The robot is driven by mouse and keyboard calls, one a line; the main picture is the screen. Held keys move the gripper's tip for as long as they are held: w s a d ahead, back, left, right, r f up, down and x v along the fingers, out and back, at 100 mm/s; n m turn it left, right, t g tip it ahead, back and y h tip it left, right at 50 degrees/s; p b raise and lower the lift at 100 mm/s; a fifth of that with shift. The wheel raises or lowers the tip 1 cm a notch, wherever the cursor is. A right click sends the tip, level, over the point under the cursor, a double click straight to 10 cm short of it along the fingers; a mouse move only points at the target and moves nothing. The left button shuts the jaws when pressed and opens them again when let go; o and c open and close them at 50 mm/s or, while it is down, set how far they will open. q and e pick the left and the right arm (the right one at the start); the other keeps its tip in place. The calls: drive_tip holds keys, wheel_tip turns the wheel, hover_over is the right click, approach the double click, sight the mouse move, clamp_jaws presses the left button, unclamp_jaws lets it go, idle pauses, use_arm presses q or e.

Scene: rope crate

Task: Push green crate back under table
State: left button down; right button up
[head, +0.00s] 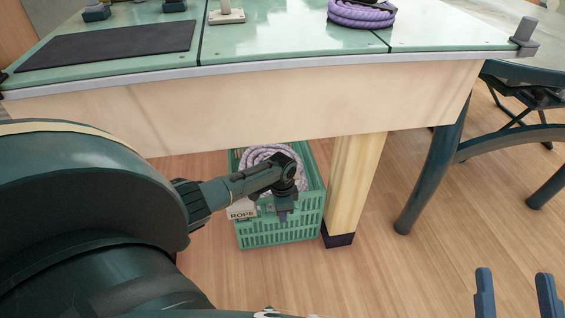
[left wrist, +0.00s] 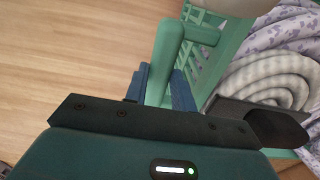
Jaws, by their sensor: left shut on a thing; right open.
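The green crate (head: 280,234) stands on the floor with its back part hidden behind the front panel of the table (head: 270,110). It holds coiled pale purple and grey rope (head: 262,153) and has a tag reading ROPE on its front. My left gripper (head: 283,213) is at the crate's front edge. In the left wrist view its blue fingers (left wrist: 160,88) are shut around a green bar of the crate (left wrist: 165,60). My right gripper (head: 516,293) is open and empty at the bottom right, well away from the crate.
A pale wooden table leg (head: 352,185) with a dark foot stands close to the crate's right side. A dark curved leg (head: 432,180) stands further right. A purple rope coil (head: 360,14) and a black mat (head: 110,46) lie on the tabletop.

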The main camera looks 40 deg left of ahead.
use_arm(q)
drive_tip(key=shift+w+a, duration=0.1)
use_arm(e)
drive_tip(key=shift+f, duration=0.1)
use_arm(q)
drive_tip(key=c, duration=1.2)
unclamp_jaws()
use_arm(e)
drive_tip(key=shift+w, duration=0.1)
use_arm(q)
drive_tip(key=shift+o, duration=0.2)
use_arm(e)
drive_tip(key=shift+f, duration=0.1)
